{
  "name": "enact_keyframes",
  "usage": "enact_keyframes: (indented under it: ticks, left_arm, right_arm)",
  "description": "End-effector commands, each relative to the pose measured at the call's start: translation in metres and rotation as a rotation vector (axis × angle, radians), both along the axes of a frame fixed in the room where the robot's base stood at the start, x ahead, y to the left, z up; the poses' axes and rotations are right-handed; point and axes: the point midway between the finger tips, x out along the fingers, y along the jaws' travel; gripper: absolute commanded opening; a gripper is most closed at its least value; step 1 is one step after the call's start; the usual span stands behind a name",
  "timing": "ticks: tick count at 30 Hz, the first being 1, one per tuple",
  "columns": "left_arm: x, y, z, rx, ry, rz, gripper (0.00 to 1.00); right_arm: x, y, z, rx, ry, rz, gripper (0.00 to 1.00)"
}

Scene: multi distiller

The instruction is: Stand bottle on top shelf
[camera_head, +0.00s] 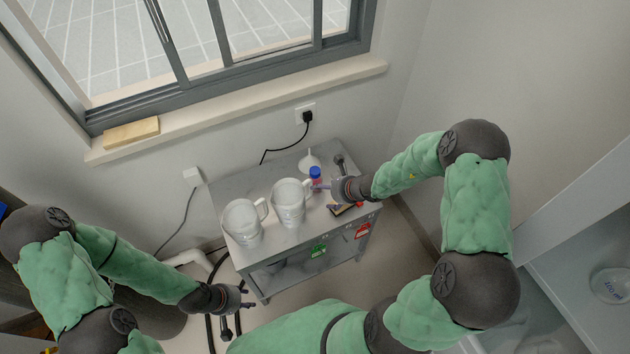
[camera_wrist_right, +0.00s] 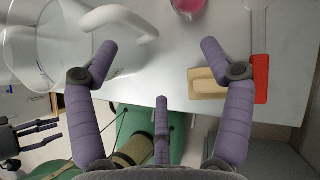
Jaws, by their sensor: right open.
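A small bottle with a blue cap (camera_head: 316,173) and a reddish body stands on the grey cart's top (camera_head: 262,180). A pink-filled clear vessel (camera_wrist_right: 187,6) at the top edge of the right wrist view may be this bottle; it is cut off. My right gripper (camera_head: 324,197) is open and empty above the cart's right part, just beside the bottle. The right wrist view shows its spread purple fingers (camera_wrist_right: 160,65) with nothing between them. My left gripper (camera_head: 240,308) is open and empty, low in front of the cart; it also shows in the right wrist view (camera_wrist_right: 45,133).
Two clear pitchers (camera_head: 242,223) (camera_head: 289,204) stand on the cart, left of the bottle. A tan block (camera_wrist_right: 205,83) and a red-handled tool (camera_wrist_right: 260,78) lie near the cart's front edge. A white shelf unit (camera_head: 575,262) with a clear container (camera_head: 611,286) is at the right.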

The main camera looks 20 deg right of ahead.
Motion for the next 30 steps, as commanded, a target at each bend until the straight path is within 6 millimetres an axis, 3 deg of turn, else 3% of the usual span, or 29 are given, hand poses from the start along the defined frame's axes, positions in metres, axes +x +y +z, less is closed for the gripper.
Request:
enact_keyframes:
  ticks: [8, 18, 30]
  left_arm:
    - [0.0, 0.0, -0.001, 0.0, 0.0, 0.0, 0.4]
    - [0.0, 0.0, -0.018, 0.0, 0.0, 0.0, 0.4]
    - [0.0, 0.0, -0.032, 0.0, 0.0, 0.0, 0.4]
  right_arm:
    - [0.023, -0.022, 0.018, 0.057, -0.064, -0.161, 0.81]
    - [0.053, -0.011, -0.015, 0.06, -0.065, -0.163, 0.81]
    - [0.079, -0.006, -0.035, 0.059, -0.065, -0.161, 0.81]
